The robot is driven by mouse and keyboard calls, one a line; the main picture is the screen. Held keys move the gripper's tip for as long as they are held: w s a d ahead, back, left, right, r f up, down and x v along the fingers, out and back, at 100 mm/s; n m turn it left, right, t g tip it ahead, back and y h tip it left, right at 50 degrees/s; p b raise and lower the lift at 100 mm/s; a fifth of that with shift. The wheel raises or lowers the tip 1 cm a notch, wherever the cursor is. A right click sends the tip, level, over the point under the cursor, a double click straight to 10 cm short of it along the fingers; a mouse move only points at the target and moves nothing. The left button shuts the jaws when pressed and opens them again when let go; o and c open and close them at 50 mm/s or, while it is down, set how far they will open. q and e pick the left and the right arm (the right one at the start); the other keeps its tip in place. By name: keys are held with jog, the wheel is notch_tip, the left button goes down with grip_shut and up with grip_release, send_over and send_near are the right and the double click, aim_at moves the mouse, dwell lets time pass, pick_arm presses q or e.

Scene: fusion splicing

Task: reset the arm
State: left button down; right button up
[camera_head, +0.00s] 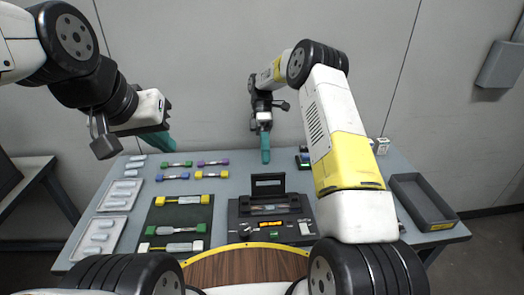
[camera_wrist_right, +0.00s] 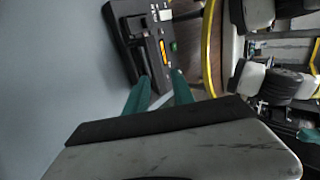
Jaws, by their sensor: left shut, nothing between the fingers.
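My left gripper (camera_head: 160,140) is raised at the upper left in the head view, over the table's back left part. Its teal fingers are together with nothing between them. My right gripper (camera_head: 265,157) hangs fingers-down behind the black splicer (camera_head: 240,207), near the table's back edge. In the right wrist view my right gripper (camera_wrist_right: 159,80) has its two teal fingers apart with a gap and no held object visible. The splicer also shows in the right wrist view (camera_wrist_right: 127,32), beyond the fingertips. Its lid stands up in the head view.
The grey table (camera_head: 222,185) carries a black mat (camera_head: 160,213) with coloured-end holders, several small dumbbell-shaped pieces at the back left, and white trays (camera_head: 83,247) at the left. A dark empty bin (camera_head: 425,203) is at the right. My right forearm hides part of the table's right side.

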jog(key=shift+r, duration=0.1)
jog(key=s+d+r+m+t, duration=0.2)
jog(key=s+r+m+t, duration=0.2)
jog(key=r, duration=0.5)
jog(key=s+d+r+m+t, duration=0.2)
jog(key=s+r+m+t, duration=0.15)
jog(key=r, duration=0.55)
jog(key=s+d+r+m+t+y, duration=0.1)
jog(key=s+m+t, duration=0.3)
jog(key=s, duration=0.4)
jog(key=s+d+r+m+t+y, duration=0.1)
jog(key=s+r+m+t, duration=0.1)
jog(key=s+m+t, duration=0.2)
jog(key=s+m, duration=0.2)
jog(key=s, duration=0.2)
jog(key=shift+d+r, duration=0.3)
jog(key=shift+d, duration=0.1)
